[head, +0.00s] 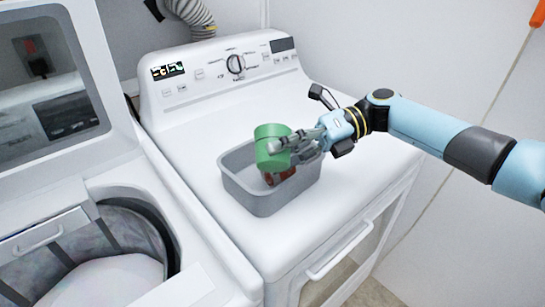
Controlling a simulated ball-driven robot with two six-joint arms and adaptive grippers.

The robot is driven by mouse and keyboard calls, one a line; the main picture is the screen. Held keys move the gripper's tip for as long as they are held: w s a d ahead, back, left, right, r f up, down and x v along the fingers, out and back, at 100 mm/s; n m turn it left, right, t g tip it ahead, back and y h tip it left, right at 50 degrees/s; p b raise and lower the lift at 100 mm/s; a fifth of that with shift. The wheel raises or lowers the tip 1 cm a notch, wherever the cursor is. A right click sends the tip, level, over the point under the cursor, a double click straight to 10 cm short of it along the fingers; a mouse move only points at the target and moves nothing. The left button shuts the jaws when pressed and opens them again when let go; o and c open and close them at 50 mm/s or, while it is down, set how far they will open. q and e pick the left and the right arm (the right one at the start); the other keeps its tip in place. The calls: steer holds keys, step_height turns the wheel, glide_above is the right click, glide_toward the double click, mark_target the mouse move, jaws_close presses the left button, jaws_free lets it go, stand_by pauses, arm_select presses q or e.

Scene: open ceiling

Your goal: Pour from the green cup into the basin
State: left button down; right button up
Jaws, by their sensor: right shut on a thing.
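The green cup (270,146) is held above the grey basin (255,199), over its middle and back part. My right gripper (291,148) is shut on the cup, reaching in from the right. The basin stands on top of the white dryer. A small red thing (280,175) shows at the basin's inside, below the cup; I cannot tell whether it is in the basin or falling from the cup. The cup's inside is hidden. My left gripper is not in view.
The white dryer (352,165) has clear room on its top around the basin. Its control panel (225,70) rises behind. An open top-loading washer (65,200) stands at the left with its lid up. A grey hose (190,14) hangs behind.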

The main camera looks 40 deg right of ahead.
steer(key=shift+f, duration=0.1)
steer(key=shift+m, duration=0.3)
steer(key=shift+w+r+m+y+p, duration=0.1)
steer(key=shift+r+m+y+p, duration=0.4)
steer(key=shift+p, duration=0.45)
stand_by(0.3)
steer(key=shift+w+d+f+m+y+b, duration=0.3)
steer(key=shift+w+d+f+m, duration=0.2)
steer(key=shift+w+m, duration=0.15)
stand_by(0.7)
steer(key=shift+w+d+r+m+g+y+p, duration=0.15)
steer(key=shift+r+m+g+y+p, duration=0.2)
steer(key=shift+m+p, duration=0.55)
stand_by(0.6)
